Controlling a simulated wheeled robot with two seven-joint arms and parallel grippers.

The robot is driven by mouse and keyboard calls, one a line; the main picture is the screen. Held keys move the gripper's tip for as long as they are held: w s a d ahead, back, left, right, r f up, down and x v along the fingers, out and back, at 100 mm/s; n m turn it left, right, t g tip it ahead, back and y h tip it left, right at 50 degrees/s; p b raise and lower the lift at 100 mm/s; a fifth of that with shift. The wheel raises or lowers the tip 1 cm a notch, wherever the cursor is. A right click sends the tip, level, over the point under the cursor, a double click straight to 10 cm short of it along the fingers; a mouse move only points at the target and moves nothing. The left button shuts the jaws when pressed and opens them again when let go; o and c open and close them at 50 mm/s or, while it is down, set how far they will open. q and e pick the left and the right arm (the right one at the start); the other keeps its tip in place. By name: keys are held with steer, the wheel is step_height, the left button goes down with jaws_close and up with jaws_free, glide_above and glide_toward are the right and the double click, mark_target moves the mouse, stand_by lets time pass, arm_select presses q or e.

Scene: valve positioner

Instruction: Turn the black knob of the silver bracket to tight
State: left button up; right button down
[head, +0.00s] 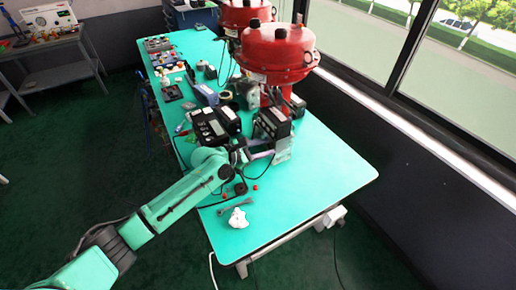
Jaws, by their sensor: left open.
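The silver bracket (284,149) stands on the green table below a black box-shaped device (271,123), under the front red actuator. My left gripper (266,152) is open, with its fingers pointing right toward the bracket's left side. The fingertips look close to the bracket; I cannot tell whether they touch it. The black knob cannot be made out; it is too small or hidden by the gripper. My right gripper is not in view.
Two red actuators (278,52) rise behind the bracket. Another black device (213,126) stands left of the gripper. A wrench (236,207), a white part (238,218) and small red balls lie at the near end. The green table (325,172) is clear to the right.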

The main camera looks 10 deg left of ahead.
arm_select(q)
steer(key=b+v, duration=0.2)
steer(key=v, duration=1.2)
steer(key=shift+s, duration=0.15)
steer(key=shift+a+r, duration=0.1)
